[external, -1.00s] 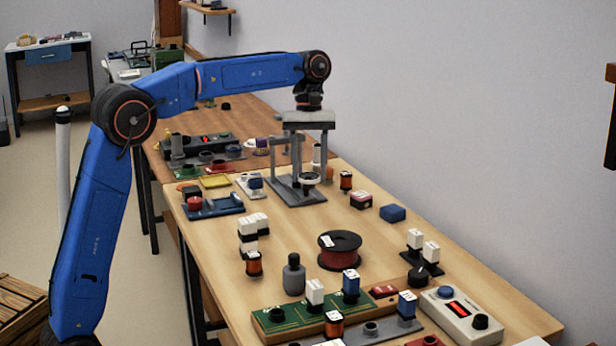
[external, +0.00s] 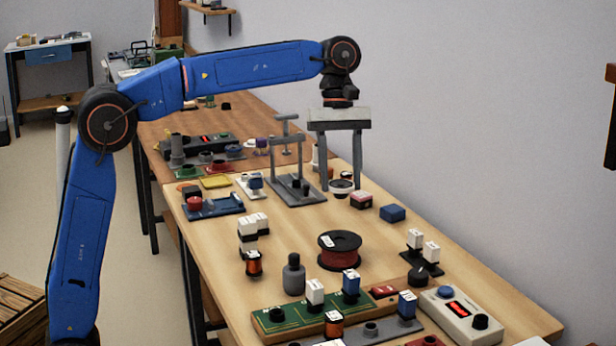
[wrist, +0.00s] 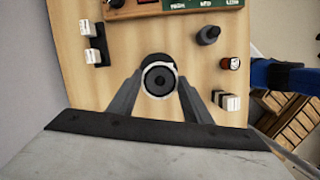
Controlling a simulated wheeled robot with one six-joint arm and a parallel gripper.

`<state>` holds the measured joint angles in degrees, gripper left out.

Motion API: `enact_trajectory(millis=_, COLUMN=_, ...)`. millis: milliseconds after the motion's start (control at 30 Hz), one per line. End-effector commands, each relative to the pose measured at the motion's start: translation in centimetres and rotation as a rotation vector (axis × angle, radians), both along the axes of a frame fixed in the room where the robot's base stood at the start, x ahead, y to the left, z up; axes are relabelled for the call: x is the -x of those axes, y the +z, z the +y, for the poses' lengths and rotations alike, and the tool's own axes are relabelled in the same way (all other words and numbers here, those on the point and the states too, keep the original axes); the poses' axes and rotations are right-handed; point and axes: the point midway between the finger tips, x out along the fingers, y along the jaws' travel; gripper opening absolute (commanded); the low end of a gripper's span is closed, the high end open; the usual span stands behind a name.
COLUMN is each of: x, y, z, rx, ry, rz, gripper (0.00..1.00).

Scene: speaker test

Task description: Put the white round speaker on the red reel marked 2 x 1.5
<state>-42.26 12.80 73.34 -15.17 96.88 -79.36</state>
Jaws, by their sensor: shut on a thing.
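The white round speaker (external: 341,187) has a dark centre and is held between the tips of my gripper (external: 341,182), a little above the table, right of a grey stand. In the wrist view the speaker (wrist: 159,80) sits between the two grey fingers (wrist: 159,84), facing the camera. The red reel (external: 340,247) has dark flanges and a small white label, too small to read here. It lies flat on the table, nearer the external camera than my gripper and apart from it. In the wrist view the speaker mostly or fully covers the reel's place.
The grey stand (external: 297,190) with upright posts is just left of my gripper. A blue block (external: 392,213) and a red-and-black block (external: 361,200) lie to the right. Bare table surrounds the reel.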

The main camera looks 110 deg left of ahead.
Motion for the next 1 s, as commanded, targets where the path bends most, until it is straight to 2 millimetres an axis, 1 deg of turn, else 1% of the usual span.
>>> enact_trajectory(millis=67, x=-0.2, y=-0.3, z=-0.4, rx=0.001, ry=0.003, rz=0.0, gripper=0.19)
enact_trajectory(millis=300, x=-0.2, y=-4.0, z=-0.5, rx=0.003, ry=0.003, rz=0.002, gripper=0.19)
enact_trajectory(millis=400, x=-0.2, y=-5.1, z=-0.5, rx=0.002, ry=0.004, rz=0.001, gripper=0.19)
enact_trajectory(millis=600, x=-0.2, y=-6.2, z=-0.5, rx=0.001, ry=0.004, rz=0.0, gripper=0.19)
enact_trajectory(millis=667, x=-0.2, y=-6.9, z=-0.5, rx=0.003, ry=0.004, rz=0.001, gripper=0.19)
enact_trajectory(millis=800, x=-0.2, y=-8.9, z=-0.5, rx=0.003, ry=0.003, rz=0.002, gripper=0.19)
enact_trajectory(millis=900, x=-0.2, y=-9.8, z=-0.5, rx=0.001, ry=0.003, rz=0.0, gripper=0.19)
enact_trajectory(millis=1000, x=-0.2, y=-9.9, z=-0.5, rx=0.001, ry=0.003, rz=-0.001, gripper=0.19)
